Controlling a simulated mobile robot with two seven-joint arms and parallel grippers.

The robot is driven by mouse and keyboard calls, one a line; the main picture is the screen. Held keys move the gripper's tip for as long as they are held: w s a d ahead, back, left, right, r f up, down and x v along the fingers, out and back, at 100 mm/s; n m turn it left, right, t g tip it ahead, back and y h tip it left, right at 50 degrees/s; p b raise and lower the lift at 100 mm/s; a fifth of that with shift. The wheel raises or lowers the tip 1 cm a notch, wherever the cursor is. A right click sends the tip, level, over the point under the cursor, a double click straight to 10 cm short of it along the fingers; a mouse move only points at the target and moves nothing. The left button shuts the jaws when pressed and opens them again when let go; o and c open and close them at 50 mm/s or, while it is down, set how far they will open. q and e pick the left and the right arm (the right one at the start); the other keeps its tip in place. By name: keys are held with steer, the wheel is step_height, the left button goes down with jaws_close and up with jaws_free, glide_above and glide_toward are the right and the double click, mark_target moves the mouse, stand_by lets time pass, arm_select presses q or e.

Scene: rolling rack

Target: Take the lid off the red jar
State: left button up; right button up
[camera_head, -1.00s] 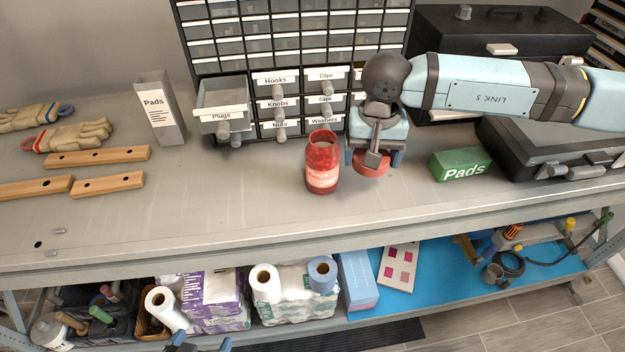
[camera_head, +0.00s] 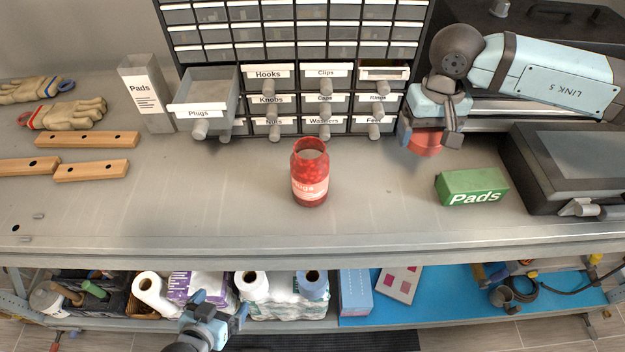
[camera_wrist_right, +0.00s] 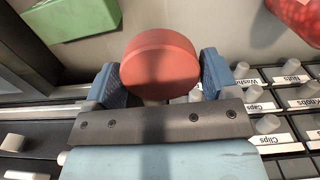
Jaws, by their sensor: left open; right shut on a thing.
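The red jar (camera_head: 311,175) stands upright and uncovered on the bench top, filled with small red pieces, its label facing front. The round red lid (camera_head: 424,143) is off the jar, held to its right above the bench. My right gripper (camera_head: 426,134) is shut on the lid. In the right wrist view the lid (camera_wrist_right: 160,66) sits between the two blue fingers, and part of the jar (camera_wrist_right: 297,18) shows at the upper right corner. My left gripper (camera_head: 220,310) is open and empty, low at the front in front of the lower shelf.
A drawer cabinet (camera_head: 290,52) stands behind the jar, with its Plugs drawer (camera_head: 200,108) pulled out. A green Pads box (camera_head: 472,188) and a black case (camera_head: 570,165) are at the right. Gloves and wooden bars (camera_head: 87,140) lie at the left. Bench around the jar is clear.

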steer(key=a+r+n+b, duration=0.2)
steer(key=a+b, duration=0.1)
steer(key=a, duration=0.3)
step_height(320, 180, up, 3)
steer(key=n+b, duration=0.2)
steer(key=b, duration=0.1)
glide_above(356, 199)
step_height(356, 199, down, 19)
steer(key=p, duration=0.3)
steer(key=shift+f+p, duration=0.1)
steer(key=shift+p, duration=0.2)
